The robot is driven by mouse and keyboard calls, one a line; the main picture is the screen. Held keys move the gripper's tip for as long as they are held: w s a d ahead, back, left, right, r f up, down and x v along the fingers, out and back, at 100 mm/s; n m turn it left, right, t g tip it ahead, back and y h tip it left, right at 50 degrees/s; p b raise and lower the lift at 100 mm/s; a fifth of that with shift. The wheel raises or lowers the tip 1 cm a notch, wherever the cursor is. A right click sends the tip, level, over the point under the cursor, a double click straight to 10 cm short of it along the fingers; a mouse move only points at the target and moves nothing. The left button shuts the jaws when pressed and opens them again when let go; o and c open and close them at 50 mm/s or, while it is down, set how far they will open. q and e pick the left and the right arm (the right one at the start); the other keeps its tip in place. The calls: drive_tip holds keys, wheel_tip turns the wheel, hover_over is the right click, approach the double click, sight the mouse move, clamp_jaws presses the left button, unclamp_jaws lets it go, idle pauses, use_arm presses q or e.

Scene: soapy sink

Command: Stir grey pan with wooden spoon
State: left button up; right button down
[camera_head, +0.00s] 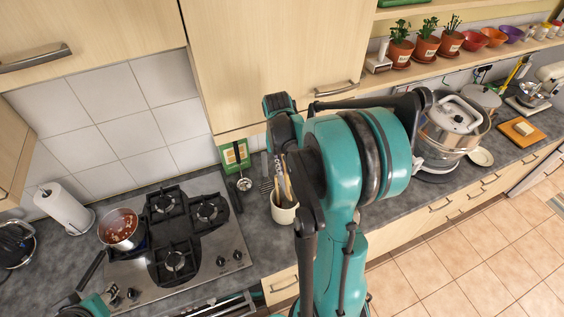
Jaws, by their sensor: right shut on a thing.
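The grey pan (134,240) stands on the back left of the hob and holds a reddish-brown food. Its dark handle points down and left toward my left gripper (78,300), which is partly in view at the bottom left edge; its jaws are not clear. My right gripper (279,163) is mostly hidden by my own arm, above a cream utensil pot (284,214). It is shut on what looks like the wooden spoon (288,188), whose handle shows at the pot's mouth. The spoon's lower end is hidden.
A gas hob (222,240) lies left of the pot. A paper towel roll (64,207) stands left of the pan. A ladle (243,182) is behind the hob's right edge. A large steel pot (455,130) stands at right. Cupboards hang above.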

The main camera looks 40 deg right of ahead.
drive_tip(key=s+a+r+p, duration=0.1)
drive_tip(key=s+a+p, duration=0.1)
drive_tip(key=s, duration=0.9)
drive_tip(key=shift+s+a+r, duration=0.15)
drive_tip(key=shift+a+r, duration=0.1)
drive_tip(key=shift+a, duration=0.5)
idle(1.6)
